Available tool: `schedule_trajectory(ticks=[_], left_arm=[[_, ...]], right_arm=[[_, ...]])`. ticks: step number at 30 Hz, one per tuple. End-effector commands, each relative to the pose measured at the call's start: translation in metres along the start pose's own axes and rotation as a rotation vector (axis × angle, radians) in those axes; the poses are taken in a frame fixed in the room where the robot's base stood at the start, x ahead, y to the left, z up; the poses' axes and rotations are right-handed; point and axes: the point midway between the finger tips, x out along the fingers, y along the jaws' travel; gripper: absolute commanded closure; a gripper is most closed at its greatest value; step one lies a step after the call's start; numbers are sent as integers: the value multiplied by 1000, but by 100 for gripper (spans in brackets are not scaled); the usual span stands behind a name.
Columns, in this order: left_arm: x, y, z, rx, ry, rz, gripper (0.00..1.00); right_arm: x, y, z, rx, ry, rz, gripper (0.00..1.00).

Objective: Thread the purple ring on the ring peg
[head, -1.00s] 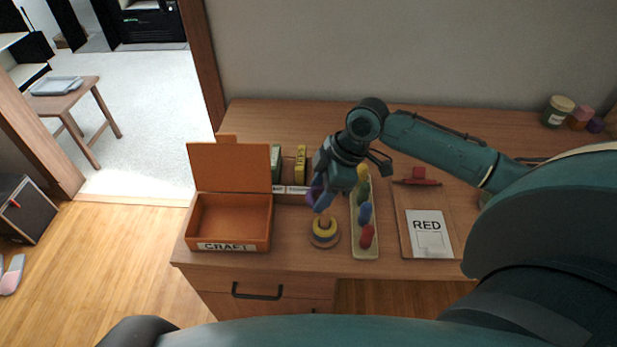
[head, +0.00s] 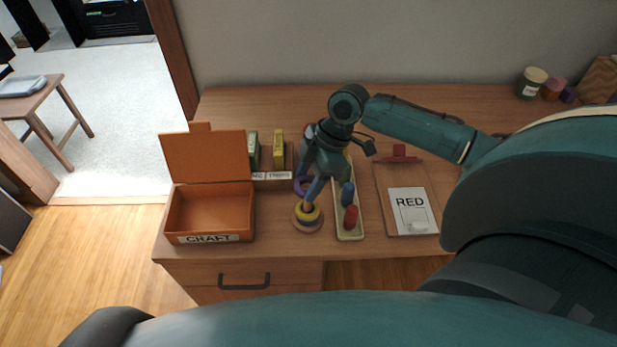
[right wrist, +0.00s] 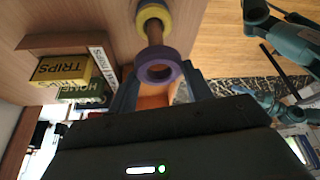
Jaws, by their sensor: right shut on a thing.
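The purple ring (head: 302,187) is held by my right gripper (head: 311,189), which is shut on it. In the right wrist view the purple ring (right wrist: 158,66) lies between the two fingers (right wrist: 160,92). The ring peg (head: 307,222) is a wooden post on a round base, with a yellow ring and a blue one on it. In the right wrist view the post (right wrist: 154,33) reaches toward the purple ring's edge. I cannot tell whether its tip is inside the hole. A finger partly hides the peg in the head view. My left gripper is not in view.
An open orange CRAFT box (head: 208,212) stands left of the peg. A cream tray (head: 346,235) with coloured pieces is close on its right. A clipboard (head: 393,218) lies farther right. A small labelled rack (head: 273,176) stands behind. The table's front edge is near.

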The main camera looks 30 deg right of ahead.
Motion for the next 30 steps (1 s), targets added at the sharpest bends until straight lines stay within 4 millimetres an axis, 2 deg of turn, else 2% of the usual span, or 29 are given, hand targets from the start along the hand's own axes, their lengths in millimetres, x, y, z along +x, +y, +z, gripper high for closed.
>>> schedule_trajectory(ticks=[18, 30], left_arm=[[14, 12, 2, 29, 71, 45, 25], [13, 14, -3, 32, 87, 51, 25]], right_arm=[[31, 0, 13, -1, 0, 1, 71], [47, 0, 20, 0, 0, 0, 71]])
